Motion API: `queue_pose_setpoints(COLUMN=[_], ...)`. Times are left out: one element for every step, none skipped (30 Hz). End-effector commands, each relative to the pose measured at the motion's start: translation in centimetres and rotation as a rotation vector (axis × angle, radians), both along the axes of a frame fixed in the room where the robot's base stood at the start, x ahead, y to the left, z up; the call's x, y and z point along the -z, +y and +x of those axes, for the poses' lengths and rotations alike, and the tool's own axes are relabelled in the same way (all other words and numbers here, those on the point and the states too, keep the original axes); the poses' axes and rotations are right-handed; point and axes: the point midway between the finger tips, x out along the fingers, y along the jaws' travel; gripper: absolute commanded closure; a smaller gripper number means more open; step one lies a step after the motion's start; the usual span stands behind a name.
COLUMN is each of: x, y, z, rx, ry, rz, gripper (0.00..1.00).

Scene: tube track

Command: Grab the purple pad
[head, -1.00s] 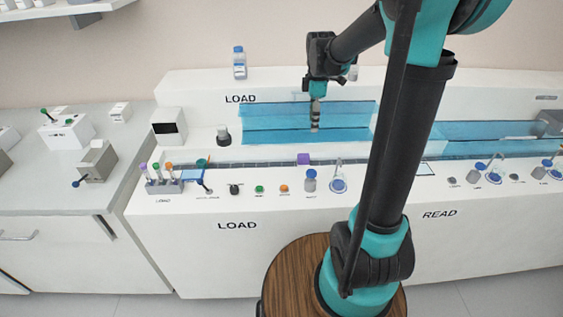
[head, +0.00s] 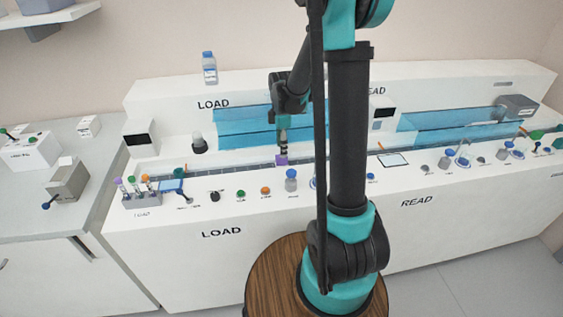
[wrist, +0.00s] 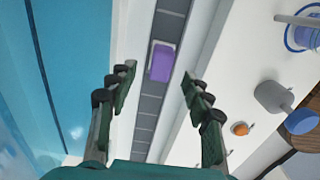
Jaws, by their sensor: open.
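The purple pad (head: 281,160) is a small purple block on the dark track along the front of the white LOAD bench. In the wrist view the purple pad (wrist: 161,62) sits on the segmented track, beyond and between my fingertips. My gripper (head: 282,146) is just above the pad in the head view and points down. In the wrist view my gripper (wrist: 158,85) is open, with one finger on each side of the track and nothing between them. I cannot tell the exact height gap to the pad.
The dark track (wrist: 150,105) runs along the bench, with a blue panel (wrist: 70,60) on one side. An orange knob (wrist: 240,129) and a grey blue-topped knob (wrist: 275,98) stand on the other side. A rack of tubes (head: 140,197) stands at the left end.

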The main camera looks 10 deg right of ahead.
Motion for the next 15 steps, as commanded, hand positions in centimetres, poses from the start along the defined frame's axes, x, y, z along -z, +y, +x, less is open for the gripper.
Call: queue_pose_setpoints(x=[0.2,0.4,0.7,1.0,1.4,2.0,2.5,2.9,3.5,3.9,4.2,4.6,4.8,5.0,5.2], y=[0.0,0.0,0.0,0.0,0.0,0.1,0.1,0.1,0.1,0.1,0.1,0.1,0.1,0.1,0.1], z=[0.0,0.0,0.0,0.0,0.0,-0.1,-0.1,-0.1,-0.2,-0.2,-0.1,-0.2,-0.2,-0.2,-0.2], rx=[0.000,0.000,0.000,0.000,0.000,0.000,0.000,0.000,0.000,0.000,0.000,0.000,0.000,0.000,0.000], ry=[0.000,0.000,0.000,0.000,0.000,0.000,0.000,0.000,0.000,0.000,0.000,0.000,0.000,0.000,0.000], rz=[0.000,0.000,0.000,0.000,0.000,0.000,0.000,0.000,0.000,0.000,0.000,0.000,0.000,0.000,0.000], gripper=[0.50,0.50,0.50,0.50,0.50,0.50,0.50,0.50,0.50,0.50,0.50,0.50,0.50,0.50,0.50])
